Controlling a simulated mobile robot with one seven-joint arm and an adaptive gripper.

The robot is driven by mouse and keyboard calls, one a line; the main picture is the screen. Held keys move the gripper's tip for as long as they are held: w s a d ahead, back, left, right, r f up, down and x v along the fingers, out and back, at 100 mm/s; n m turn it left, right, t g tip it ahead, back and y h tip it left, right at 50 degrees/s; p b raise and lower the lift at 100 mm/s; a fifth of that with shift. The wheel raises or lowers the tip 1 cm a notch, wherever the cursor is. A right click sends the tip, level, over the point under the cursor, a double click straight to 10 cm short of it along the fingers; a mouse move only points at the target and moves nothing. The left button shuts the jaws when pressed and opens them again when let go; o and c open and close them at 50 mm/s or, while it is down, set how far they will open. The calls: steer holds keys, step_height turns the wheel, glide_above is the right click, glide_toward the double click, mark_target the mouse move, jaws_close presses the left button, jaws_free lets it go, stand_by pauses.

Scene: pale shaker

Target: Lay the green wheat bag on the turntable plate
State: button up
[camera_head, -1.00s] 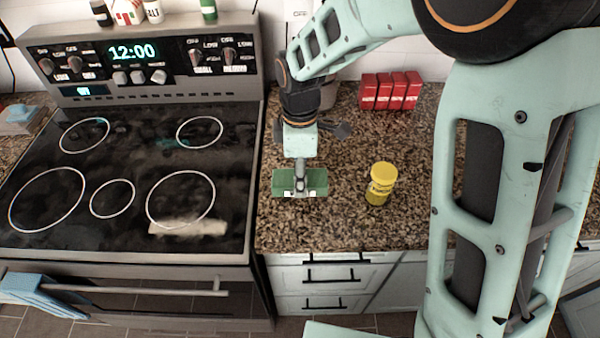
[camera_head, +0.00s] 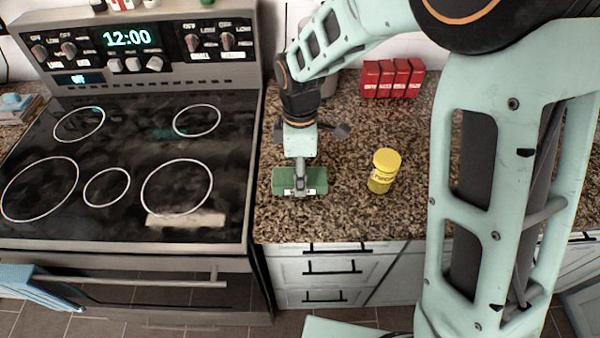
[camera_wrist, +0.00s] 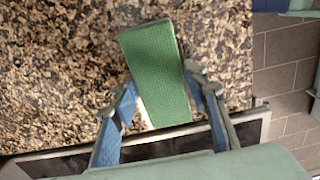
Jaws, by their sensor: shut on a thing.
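The green wheat bag (camera_head: 314,179) is a flat green block over the granite counter, just right of the stove. My gripper (camera_head: 299,184) is shut on it from above. In the wrist view the green bag (camera_wrist: 158,72) runs lengthwise between the two blue-padded fingers of my gripper (camera_wrist: 163,88). A white patch shows at its left edge. I cannot tell how far the bag is above the counter. I see no turntable plate in either view.
A yellow canister (camera_head: 383,171) stands on the counter (camera_head: 345,215) right of the bag. Several red boxes (camera_head: 392,78) stand at the back. The black stovetop (camera_head: 115,165) lies to the left, with a pale bar (camera_head: 186,220) on its front. Counter between bag and canister is clear.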

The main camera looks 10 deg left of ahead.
steer(key=shift+f, duration=0.25)
stand_by(0.4)
steer(key=o, duration=1.3)
steer(key=shift+o, duration=0.2)
